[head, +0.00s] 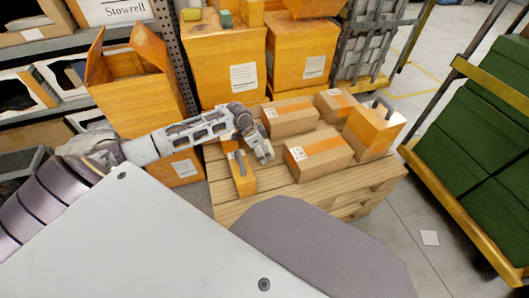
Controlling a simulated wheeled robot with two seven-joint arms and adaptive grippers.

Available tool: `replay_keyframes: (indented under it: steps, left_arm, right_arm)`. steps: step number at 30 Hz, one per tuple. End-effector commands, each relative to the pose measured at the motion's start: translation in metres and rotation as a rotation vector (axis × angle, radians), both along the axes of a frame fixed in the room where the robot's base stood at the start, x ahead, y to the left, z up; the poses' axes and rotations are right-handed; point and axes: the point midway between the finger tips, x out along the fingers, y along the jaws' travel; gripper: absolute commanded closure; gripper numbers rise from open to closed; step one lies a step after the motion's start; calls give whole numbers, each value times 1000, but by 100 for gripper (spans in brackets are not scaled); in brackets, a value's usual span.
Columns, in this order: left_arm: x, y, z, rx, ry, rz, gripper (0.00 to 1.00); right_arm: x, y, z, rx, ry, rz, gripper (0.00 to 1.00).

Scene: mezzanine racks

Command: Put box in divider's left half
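Several brown cardboard boxes with orange tape lie on a wooden pallet; a larger one (318,155) is in front, one (290,118) is behind it and a smaller one (334,104) is at the back. My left gripper (265,156) hangs over the pallet just left of the front box, apparently open and empty. An orange container (372,132) with a grey upright part stands at the pallet's right; a narrow orange one (241,186) with a grey upright part stands at its left. I cannot tell which is the divider. My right gripper is out of view.
The pallet (290,197) has bare slats in front of the boxes. Large orange cartons (228,75) stand behind it. An open carton (137,98) and racks are at left.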

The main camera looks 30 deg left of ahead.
Motion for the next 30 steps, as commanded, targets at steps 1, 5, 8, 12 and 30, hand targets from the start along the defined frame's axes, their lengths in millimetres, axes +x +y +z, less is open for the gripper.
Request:
replay_keyframes:
  steps: [1, 5, 8, 12, 30]
  left_arm:
    - [0, 0, 0, 0, 0, 0, 0]
    - [0, 0, 0, 0, 0, 0, 0]
    - [0, 0, 0, 0, 0, 0, 0]
    - [0, 0, 0, 0, 0, 0, 4]
    - [0, 0, 1, 0, 0, -1, 53]
  right_arm:
    - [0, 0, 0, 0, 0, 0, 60]
    - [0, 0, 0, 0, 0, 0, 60]
    - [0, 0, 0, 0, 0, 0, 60]
    - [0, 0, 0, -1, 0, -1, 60]
    - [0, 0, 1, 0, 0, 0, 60]
